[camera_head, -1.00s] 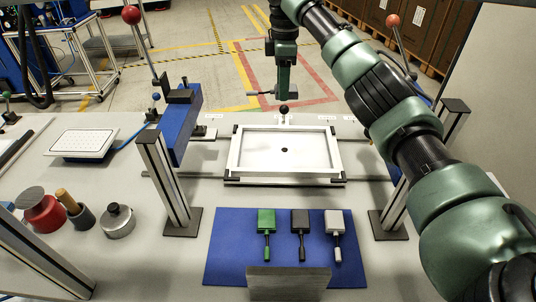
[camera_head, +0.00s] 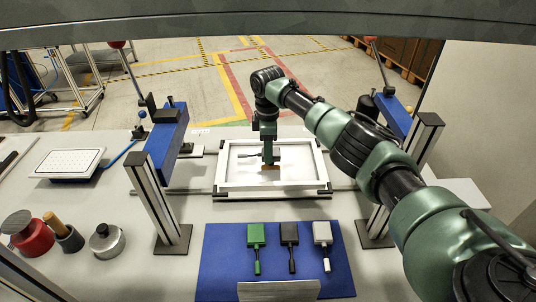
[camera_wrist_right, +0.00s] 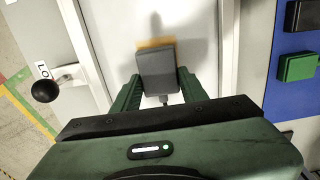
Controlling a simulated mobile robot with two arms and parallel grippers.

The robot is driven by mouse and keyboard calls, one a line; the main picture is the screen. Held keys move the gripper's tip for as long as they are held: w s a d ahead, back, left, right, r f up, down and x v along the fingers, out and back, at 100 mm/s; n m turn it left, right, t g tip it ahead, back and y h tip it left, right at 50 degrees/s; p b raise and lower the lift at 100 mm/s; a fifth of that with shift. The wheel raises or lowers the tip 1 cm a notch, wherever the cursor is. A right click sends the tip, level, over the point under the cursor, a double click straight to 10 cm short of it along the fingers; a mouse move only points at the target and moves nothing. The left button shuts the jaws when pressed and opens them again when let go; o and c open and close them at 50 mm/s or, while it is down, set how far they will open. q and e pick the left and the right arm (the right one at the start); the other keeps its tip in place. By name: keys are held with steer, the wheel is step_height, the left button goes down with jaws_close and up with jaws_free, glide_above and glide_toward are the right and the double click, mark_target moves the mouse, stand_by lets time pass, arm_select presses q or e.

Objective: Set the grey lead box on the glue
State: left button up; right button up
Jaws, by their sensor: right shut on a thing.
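My right gripper (camera_head: 270,160) points down inside the white framed tray (camera_head: 322,165). In the right wrist view its green fingers (camera_wrist_right: 157,95) are shut on the grey lead box (camera_wrist_right: 157,68), whose short lead points toward the wrist. An amber-brown strip, which looks like the glue (camera_wrist_right: 155,43), shows along the box's far edge; it also shows below the gripper in the head view (camera_head: 270,167). The box hides part of it. I cannot tell whether the box touches it. My left gripper is not in view.
A blue mat (camera_head: 220,265) in front holds a green box (camera_head: 256,234), a black box (camera_head: 289,234) and a white box (camera_head: 322,233) with leads. Upright posts (camera_head: 155,190) and (camera_head: 415,160) flank the tray. A red can (camera_head: 32,238) and a metal pot (camera_head: 106,241) stand left.

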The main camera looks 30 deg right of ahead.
step_height(320, 180, down, 3)
steer(key=shift+r, duration=0.15)
steer(key=o, duration=1.4)
step_height(320, 180, up, 12)
steer(key=b, duration=0.2)
